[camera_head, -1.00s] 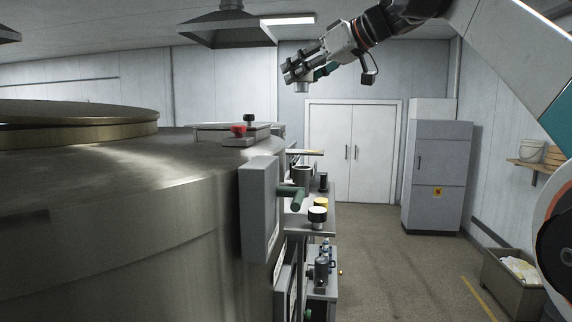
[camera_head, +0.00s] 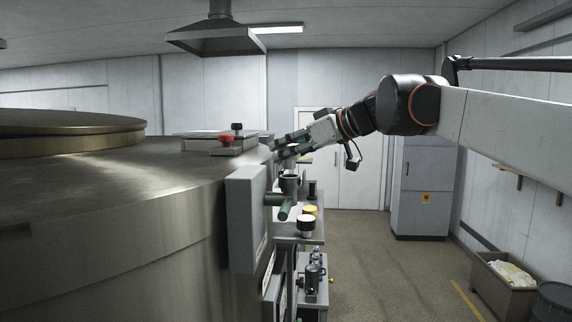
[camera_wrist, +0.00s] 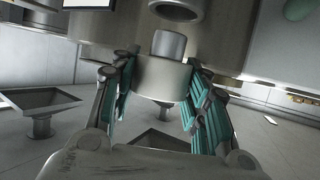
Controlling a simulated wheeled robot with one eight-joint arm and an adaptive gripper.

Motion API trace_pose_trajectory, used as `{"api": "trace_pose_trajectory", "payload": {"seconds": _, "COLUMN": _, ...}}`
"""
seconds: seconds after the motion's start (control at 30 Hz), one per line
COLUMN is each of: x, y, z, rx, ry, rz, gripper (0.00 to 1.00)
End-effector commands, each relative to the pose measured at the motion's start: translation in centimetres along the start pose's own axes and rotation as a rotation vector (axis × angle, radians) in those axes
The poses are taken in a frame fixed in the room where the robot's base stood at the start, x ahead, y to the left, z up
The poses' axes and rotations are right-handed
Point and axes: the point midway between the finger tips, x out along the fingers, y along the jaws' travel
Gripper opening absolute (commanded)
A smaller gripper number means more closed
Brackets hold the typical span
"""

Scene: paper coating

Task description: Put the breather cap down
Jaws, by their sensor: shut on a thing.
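The breather cap (camera_wrist: 160,80) is a grey metal cylinder with a narrower round stub (camera_wrist: 168,45). In the wrist view it sits between the two teal-padded fingers of my gripper (camera_wrist: 158,88), which is shut on it. In the head view my gripper (camera_head: 277,151) is at the right edge of the big steel tank (camera_head: 120,200), above the bench. The wrist view is turned over, with ceiling hoods low in the picture. A round open metal tube end (camera_wrist: 178,10) is close to the stub there.
The narrow bench beyond holds a dark metal pot (camera_head: 289,186) and jars with yellow (camera_head: 310,210) and white (camera_head: 306,219) lids.

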Motion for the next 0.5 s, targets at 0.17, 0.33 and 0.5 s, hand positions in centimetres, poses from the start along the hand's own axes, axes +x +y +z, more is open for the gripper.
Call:
{"api": "trace_pose_trajectory", "payload": {"seconds": 0.17, "x": 0.8, "y": 0.0, "z": 2.0, "rx": 0.0, "ry": 0.0, "rz": 0.0, "gripper": 0.18}}
{"api": "trace_pose_trajectory", "payload": {"seconds": 0.33, "x": 1.4, "y": 0.0, "z": 3.4, "rx": 0.0, "ry": 0.0, "rz": 0.0, "gripper": 0.18}}
{"api": "trace_pose_trajectory", "payload": {"seconds": 0.5, "x": 1.4, "y": 0.0, "z": 3.5, "rx": 0.0, "ry": 0.0, "rz": 0.0, "gripper": 0.18}}
